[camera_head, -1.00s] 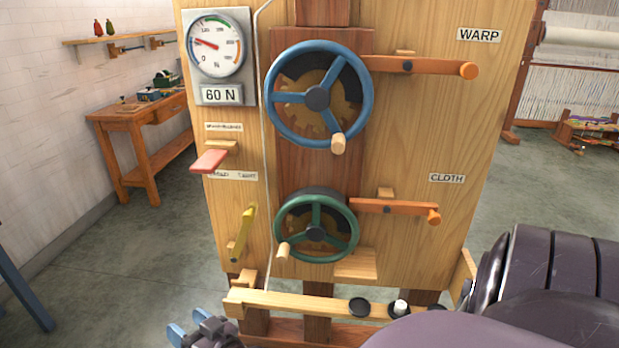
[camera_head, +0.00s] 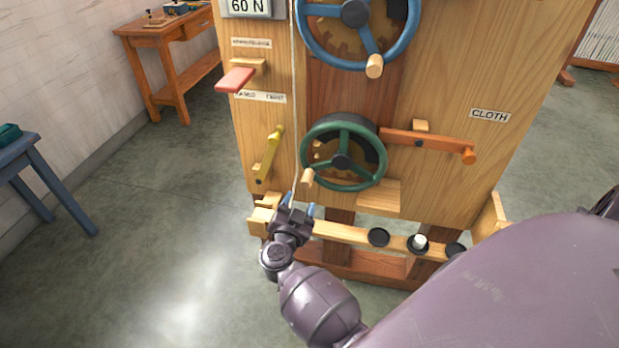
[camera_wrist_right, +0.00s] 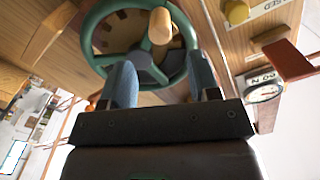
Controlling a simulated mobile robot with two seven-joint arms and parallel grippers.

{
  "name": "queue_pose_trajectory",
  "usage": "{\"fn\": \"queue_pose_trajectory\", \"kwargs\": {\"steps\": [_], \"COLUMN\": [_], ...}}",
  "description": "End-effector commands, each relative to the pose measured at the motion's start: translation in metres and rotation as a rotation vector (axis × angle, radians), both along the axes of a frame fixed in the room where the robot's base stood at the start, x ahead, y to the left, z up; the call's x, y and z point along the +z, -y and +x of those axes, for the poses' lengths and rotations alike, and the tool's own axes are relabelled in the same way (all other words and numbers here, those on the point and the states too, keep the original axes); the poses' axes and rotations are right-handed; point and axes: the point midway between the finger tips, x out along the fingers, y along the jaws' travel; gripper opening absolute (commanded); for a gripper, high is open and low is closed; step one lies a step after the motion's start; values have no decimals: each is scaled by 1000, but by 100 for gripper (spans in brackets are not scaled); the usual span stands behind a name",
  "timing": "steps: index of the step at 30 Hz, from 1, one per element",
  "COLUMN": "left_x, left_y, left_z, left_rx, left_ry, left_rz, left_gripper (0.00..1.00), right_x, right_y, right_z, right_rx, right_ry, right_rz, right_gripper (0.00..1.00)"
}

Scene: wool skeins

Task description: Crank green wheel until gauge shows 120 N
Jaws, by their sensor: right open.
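The green wheel (camera_head: 343,187) sits low on the wooden panel, with its pale wooden crank knob (camera_head: 307,178) at its lower left. The gauge's readout (camera_head: 248,6) shows 60 N at the top edge; its dial is cut off there. My right gripper (camera_head: 300,207) is open, just below the knob. In the right wrist view, the knob (camera_wrist_right: 160,27) stands beyond the tips of my right gripper (camera_wrist_right: 161,62), roughly in line with the gap between the blue fingers. The gauge (camera_wrist_right: 264,90) shows small at the right. My left gripper is not in view.
A blue wheel (camera_head: 355,12) is above. A yellow lever (camera_head: 269,155) and a red lever (camera_head: 235,79) are on the left. A wooden rail (camera_head: 345,233) runs below. The floor at left is clear.

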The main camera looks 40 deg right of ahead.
Motion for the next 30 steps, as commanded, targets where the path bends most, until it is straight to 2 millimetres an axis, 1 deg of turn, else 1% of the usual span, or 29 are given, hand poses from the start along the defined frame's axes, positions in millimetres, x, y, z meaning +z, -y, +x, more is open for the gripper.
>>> {"fn": "queue_pose_trajectory", "kwargs": {"steps": [9,15,21,30], "left_x": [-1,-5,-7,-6], "left_y": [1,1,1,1], "left_z": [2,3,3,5], "left_rx": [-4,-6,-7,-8], "left_ry": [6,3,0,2], "left_rz": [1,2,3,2], "left_gripper": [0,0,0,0], "right_x": [-1,-1,0,0], "right_y": [40,62,73,75], "right_z": [35,53,62,64], "right_rx": [2,2,2,2], "right_ry": [1,0,1,2], "right_rz": [-4,-1,0,1], "right_gripper": [56,56,56,56]}}
